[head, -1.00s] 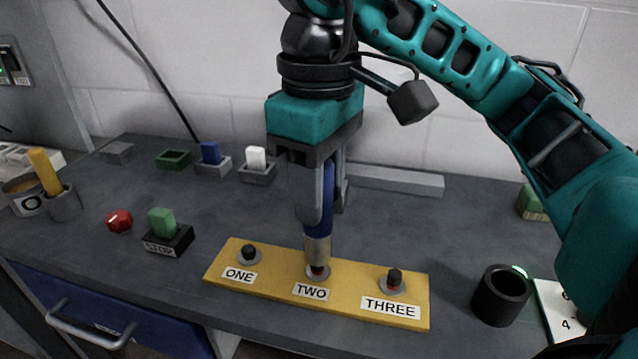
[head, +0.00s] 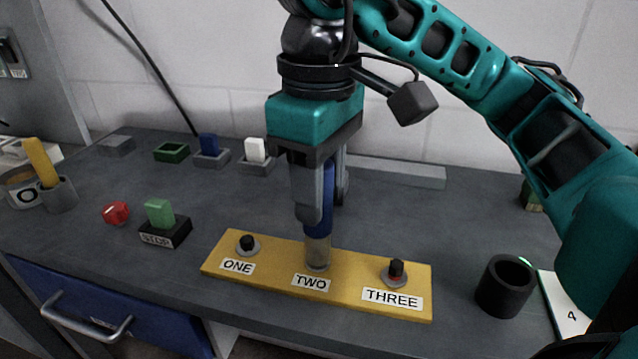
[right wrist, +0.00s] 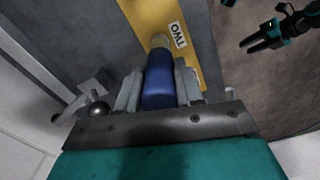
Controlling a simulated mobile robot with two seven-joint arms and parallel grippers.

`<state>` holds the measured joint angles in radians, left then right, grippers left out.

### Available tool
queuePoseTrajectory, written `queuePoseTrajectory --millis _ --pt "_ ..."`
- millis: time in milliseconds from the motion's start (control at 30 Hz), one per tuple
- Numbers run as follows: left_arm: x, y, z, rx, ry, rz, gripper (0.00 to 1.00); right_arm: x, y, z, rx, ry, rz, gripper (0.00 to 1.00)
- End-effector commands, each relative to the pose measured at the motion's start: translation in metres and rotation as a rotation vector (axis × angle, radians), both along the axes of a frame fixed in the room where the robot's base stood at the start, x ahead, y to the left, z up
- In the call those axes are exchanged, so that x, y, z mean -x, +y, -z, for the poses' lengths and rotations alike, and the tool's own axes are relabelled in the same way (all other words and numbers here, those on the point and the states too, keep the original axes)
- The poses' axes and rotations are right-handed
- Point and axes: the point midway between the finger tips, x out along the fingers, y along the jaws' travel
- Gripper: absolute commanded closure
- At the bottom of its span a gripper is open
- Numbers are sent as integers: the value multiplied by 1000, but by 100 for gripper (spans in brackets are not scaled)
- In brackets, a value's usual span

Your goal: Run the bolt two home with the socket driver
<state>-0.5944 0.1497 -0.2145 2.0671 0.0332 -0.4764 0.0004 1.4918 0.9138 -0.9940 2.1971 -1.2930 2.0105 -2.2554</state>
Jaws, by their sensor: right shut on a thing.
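The yellow board (head: 346,269) lies near the bench's front edge with bolts labelled ONE, TWO and THREE. My right gripper (head: 320,214) is shut on the blue socket driver (head: 319,219), which stands about upright over position TWO. Its metal socket end (head: 317,250) covers bolt two, so the bolt is hidden. The driver also shows between the jaws in the right wrist view (right wrist: 159,83). Bolt one (head: 247,243) has a black head low at its washer. My left gripper is not in the head view.
A black STOP block (head: 166,237) with a green piece, a red knob (head: 115,212) and a cup (head: 57,195) with a yellow stick stand left. A black cylinder (head: 504,286) stands right. Small trays (head: 210,160) line the back. The bench between is clear.

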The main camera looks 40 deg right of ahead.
Motion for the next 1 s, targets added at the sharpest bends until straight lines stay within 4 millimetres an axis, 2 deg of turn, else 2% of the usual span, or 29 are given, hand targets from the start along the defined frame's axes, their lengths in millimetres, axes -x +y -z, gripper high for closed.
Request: queuePoseTrajectory --millis 1000 --pt "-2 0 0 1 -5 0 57 0 0 3 0 1 0 100"
